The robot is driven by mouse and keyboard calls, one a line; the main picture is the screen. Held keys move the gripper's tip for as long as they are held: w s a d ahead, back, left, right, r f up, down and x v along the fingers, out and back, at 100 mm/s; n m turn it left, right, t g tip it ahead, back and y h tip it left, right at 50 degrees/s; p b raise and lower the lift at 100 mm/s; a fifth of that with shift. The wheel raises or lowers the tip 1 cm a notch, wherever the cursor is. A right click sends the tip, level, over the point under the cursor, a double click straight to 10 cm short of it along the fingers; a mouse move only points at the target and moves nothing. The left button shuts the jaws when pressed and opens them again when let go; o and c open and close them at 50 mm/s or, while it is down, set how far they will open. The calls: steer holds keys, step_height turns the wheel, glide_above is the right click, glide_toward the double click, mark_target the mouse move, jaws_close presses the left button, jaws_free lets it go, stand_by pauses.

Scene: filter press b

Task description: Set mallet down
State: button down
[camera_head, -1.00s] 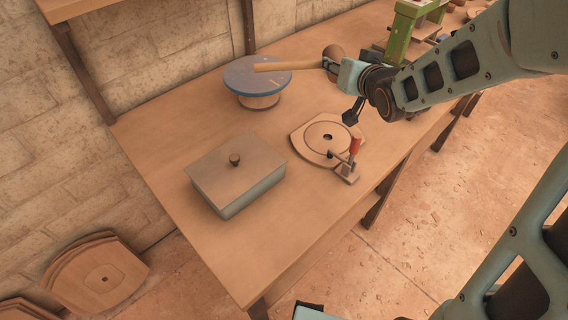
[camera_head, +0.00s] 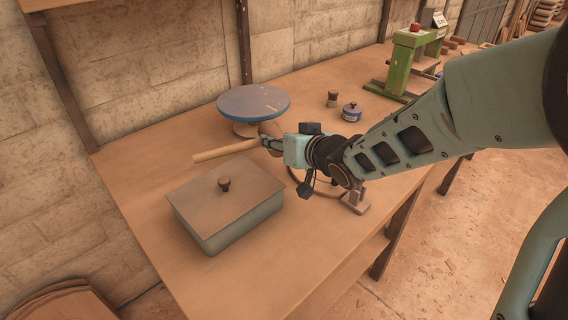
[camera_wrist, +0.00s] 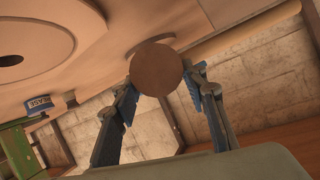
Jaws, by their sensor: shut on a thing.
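The mallet has a pale wooden handle (camera_head: 225,151) and a round brown head (camera_wrist: 157,70). My gripper (camera_head: 274,145) is shut on the mallet at its head end. In the wrist view, the head's round face sits between my two fingers (camera_wrist: 163,84). In the head view, the handle points left from my gripper, between the blue-topped turntable and the lidded box. My gripper hides most of the head there. The mallet is low over the workbench (camera_head: 140,185); I cannot tell whether it touches the wood.
The turntable (camera_head: 253,102) stands behind the mallet and the lidded box (camera_head: 228,205) in front. My arm partly covers a round wooden board (camera_wrist: 30,35) and a clamp (camera_head: 356,202). A small jar (camera_head: 332,99), a blue tin (camera_head: 351,112) and a green press (camera_head: 402,65) stand farther right.

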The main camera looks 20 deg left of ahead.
step_height(320, 180, down, 6)
steer(key=b, duration=0.2)
steer(key=shift+r+b, duration=0.2)
steer(key=shift+b, duration=0.1)
steer(key=shift+r, duration=0.2)
steer(key=shift+f, duration=0.1)
steer(key=c, duration=1.6)
jaws_free()
steer(key=shift+f, duration=0.1)
steer(key=o, duration=0.4)
